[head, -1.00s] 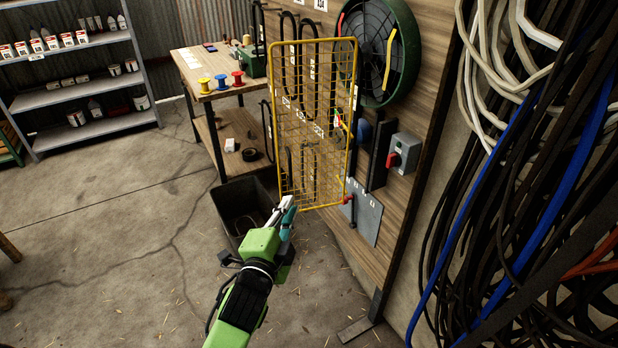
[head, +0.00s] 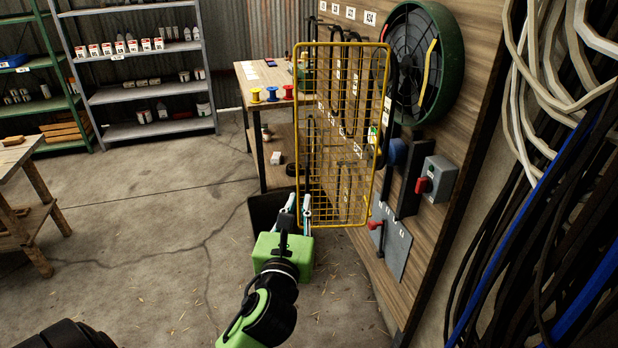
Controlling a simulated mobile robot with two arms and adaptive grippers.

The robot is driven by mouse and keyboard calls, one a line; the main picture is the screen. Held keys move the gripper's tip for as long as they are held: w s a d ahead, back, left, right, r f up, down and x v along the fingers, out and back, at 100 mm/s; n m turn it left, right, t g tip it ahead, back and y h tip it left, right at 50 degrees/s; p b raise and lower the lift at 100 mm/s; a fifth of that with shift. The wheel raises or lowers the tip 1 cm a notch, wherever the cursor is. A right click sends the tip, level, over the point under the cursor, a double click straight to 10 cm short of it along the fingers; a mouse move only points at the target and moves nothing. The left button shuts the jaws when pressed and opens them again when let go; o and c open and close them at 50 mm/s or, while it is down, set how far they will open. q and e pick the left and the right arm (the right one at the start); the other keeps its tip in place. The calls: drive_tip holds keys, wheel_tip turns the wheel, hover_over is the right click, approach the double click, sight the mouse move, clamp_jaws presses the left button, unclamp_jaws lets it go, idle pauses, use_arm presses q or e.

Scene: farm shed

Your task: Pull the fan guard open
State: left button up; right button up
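The fan guard (head: 345,226) is a yellow wire-mesh frame. It stands swung out from the wooden wall board, with its right edge by the board and its left edge free. The round green fan (head: 440,95) on the board is largely uncovered, to the guard's right. My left gripper (head: 299,203) points away from me at the guard's lower left corner. Its two fingers are apart, with the guard's left edge bar appearing between them in the picture. I cannot tell whether they touch the bar. My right gripper is not in view.
A grey switch box with a red lever (head: 436,180) and a grey plate (head: 392,240) are on the board. A black bin (head: 268,212) stands behind my gripper, by a wooden workbench (head: 252,98). Cables (head: 560,190) hang at right. The floor at left is mostly clear.

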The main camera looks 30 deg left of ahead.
sight(307, 180)
use_arm(q)
drive_tip(key=p+x, duration=0.1)
drive_tip(key=x, duration=0.9)
drive_tip(key=shift+w, duration=0.25)
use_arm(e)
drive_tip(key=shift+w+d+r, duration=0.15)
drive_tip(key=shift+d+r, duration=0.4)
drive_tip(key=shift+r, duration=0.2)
use_arm(q)
drive_tip(key=shift+f, duration=0.1)
clamp_jaws()
